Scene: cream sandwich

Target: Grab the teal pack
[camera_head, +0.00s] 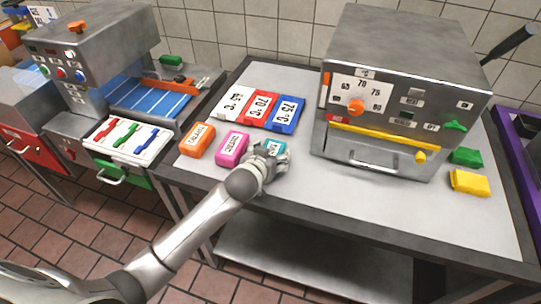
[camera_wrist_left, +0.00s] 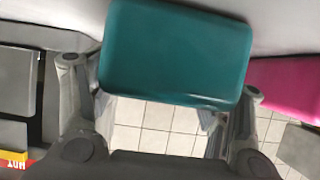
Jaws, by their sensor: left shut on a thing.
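The teal pack (camera_wrist_left: 176,52) fills the top middle of the left wrist view, between the two fingers of my left gripper (camera_wrist_left: 162,98). In the head view the teal pack (camera_head: 275,148) shows only in part, because my left gripper (camera_head: 268,162) covers much of it. My left gripper is shut on the teal pack near the front edge of the table. From these views I cannot tell whether the pack is clear of the table top. My right gripper is not in view.
A pink pack (camera_head: 232,148) and an orange pack (camera_head: 197,140) lie left of my gripper. White, red and blue temperature cards (camera_head: 262,110) lie behind. A steel machine (camera_head: 395,100) stands to the right, with green (camera_head: 466,157) and yellow (camera_head: 469,182) blocks beside it.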

